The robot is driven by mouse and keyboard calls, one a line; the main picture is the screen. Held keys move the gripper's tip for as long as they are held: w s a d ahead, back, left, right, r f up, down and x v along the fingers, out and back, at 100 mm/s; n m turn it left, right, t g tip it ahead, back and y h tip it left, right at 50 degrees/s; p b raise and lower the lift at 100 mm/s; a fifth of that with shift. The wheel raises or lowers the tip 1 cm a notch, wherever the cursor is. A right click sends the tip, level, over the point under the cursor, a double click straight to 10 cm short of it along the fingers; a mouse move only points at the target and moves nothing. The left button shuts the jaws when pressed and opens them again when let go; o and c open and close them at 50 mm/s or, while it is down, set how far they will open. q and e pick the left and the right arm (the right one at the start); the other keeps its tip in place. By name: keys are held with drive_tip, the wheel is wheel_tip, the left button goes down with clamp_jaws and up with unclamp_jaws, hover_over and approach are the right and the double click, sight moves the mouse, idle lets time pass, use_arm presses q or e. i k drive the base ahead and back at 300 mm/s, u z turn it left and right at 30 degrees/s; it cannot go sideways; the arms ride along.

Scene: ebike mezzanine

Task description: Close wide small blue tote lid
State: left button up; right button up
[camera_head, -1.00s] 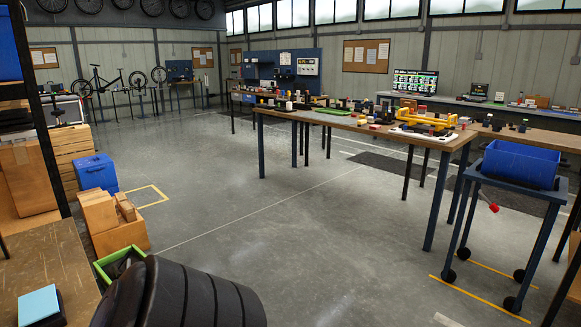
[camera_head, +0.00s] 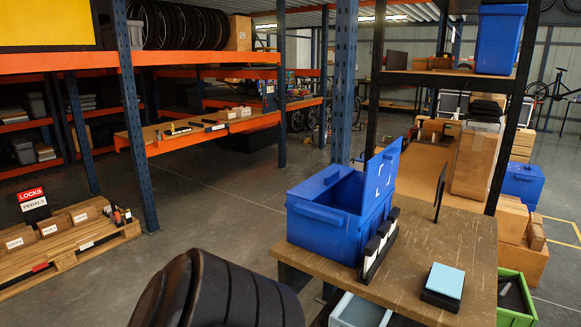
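A blue tote (camera_head: 325,222) stands on a wooden workbench (camera_head: 430,238) in the middle of the head view. Its lid (camera_head: 381,178) stands up along the tote's right side, so the tote is open at the top. The inside is only partly visible. Neither of my grippers is in view.
A black rack with white-topped items (camera_head: 378,250) stands right in front of the tote. A light blue pad (camera_head: 444,281) and a thin black upright panel (camera_head: 440,190) are also on the bench. A blue post (camera_head: 344,85) rises behind the tote. Open floor (camera_head: 215,200) lies to the left.

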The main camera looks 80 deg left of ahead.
sight(382, 169)
drive_tip(key=u, duration=1.85)
drive_tip(key=i, duration=1)
drive_tip(key=u, duration=1.2)
drive_tip(key=k, duration=0.75)
drive_tip(key=z, duration=0.35)
